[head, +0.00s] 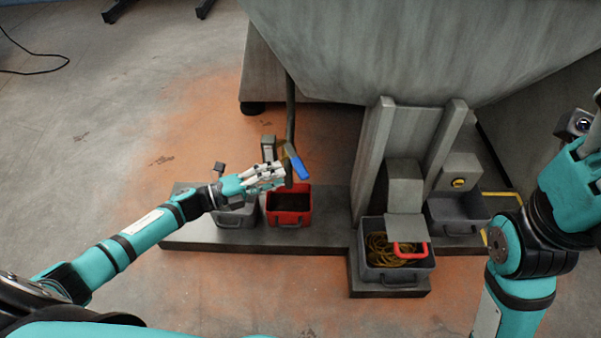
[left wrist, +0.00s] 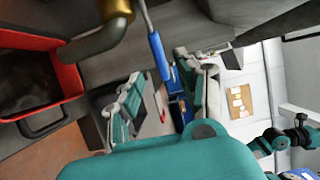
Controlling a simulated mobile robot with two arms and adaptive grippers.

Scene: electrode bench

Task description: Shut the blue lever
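The blue lever (head: 299,166) sits on a yellowish valve fitting on a vertical pipe, above the red bin. It slants down to the right in the head view. In the left wrist view the blue lever (left wrist: 158,55) hangs from a metal stem beside the brass-coloured fitting (left wrist: 115,8). My left gripper (head: 272,176) is just left of the lever in the head view. In the left wrist view its two fingers (left wrist: 160,82) are spread, with the lever's end appearing between their tips. I cannot tell whether they touch it. My right gripper is outside the views; only the right arm shows.
A red bin (head: 289,219) and a grey bin (head: 236,217) stand on the plinth (head: 325,240) below the left gripper. A bin with yellow cable (head: 398,277) has a red handle (head: 411,255) above it. Another grey bin (head: 458,227) stands right.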

